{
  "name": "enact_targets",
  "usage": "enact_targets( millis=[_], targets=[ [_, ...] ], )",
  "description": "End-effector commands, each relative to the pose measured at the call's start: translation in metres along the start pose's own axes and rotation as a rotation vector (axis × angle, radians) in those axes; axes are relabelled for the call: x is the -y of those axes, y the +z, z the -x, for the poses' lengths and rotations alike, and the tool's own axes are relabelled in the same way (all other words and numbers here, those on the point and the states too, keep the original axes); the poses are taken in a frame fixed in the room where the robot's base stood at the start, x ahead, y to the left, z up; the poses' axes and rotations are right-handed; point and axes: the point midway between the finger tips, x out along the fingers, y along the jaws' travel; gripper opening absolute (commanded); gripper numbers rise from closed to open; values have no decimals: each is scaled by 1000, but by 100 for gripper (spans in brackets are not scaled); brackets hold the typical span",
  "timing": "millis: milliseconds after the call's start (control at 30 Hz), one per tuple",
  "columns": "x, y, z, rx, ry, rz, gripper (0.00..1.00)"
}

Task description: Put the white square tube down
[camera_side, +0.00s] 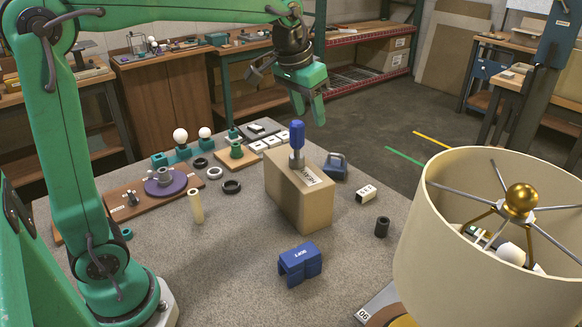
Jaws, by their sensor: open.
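My gripper (308,106) is open and empty, with its green jaws pointing down above the back of the table. A pale cream tube (195,207) stands upright on the grey table (215,275), left of the cardboard box and well apart from my gripper. I cannot tell whether its section is square. A small white block (366,193) with dark marks or openings lies on the table right of the box. My gripper touches neither of these.
A cardboard box (290,200) with a blue-handled tool (297,140) upright on it stands below my gripper. A blue block (300,263) sits in front. A large lampshade (475,260) fills the right. Bulbs, rings and small boards crowd the back left.

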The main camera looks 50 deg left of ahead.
Motion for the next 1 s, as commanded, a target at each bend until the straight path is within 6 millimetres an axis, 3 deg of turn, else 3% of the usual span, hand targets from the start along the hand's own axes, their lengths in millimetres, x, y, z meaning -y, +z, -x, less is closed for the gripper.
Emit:
enact_targets(
  millis=[100, 400, 800, 1000],
  targets=[
    [1, 28, 13, -27, -1, 2, 48],
    [3, 99, 28, -86, -3, 7, 48],
    [5, 192, 18, -164, -6, 13, 48],
    [5, 218, 9, -185, -7, 15, 48]
  ],
)
